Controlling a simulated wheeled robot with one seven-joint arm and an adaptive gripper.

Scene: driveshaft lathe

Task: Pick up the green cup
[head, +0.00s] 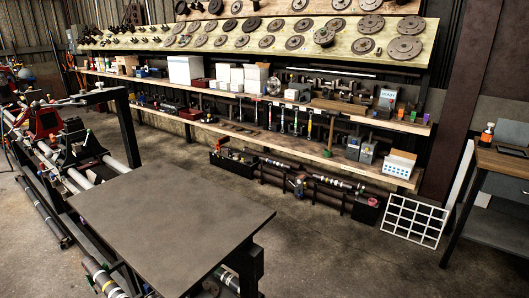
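A row of small coloured cup-like things stands at the right end of the long middle shelf (270,101). One of them looks green (413,116), between an orange one (401,113) and a purplish-orange one (426,119). They are too small for me to be sure that the green one is the green cup. My gripper is not in this view, so I cannot tell its state or how far it is from the cup.
A bare dark table (175,215) stands in front, between me and the shelves. A rack with shafts (75,160) is at left. A white grid (414,220) leans near the shelf's right end. A workbench (503,165) with an orange bottle (487,133) is at right. Open floor lies between.

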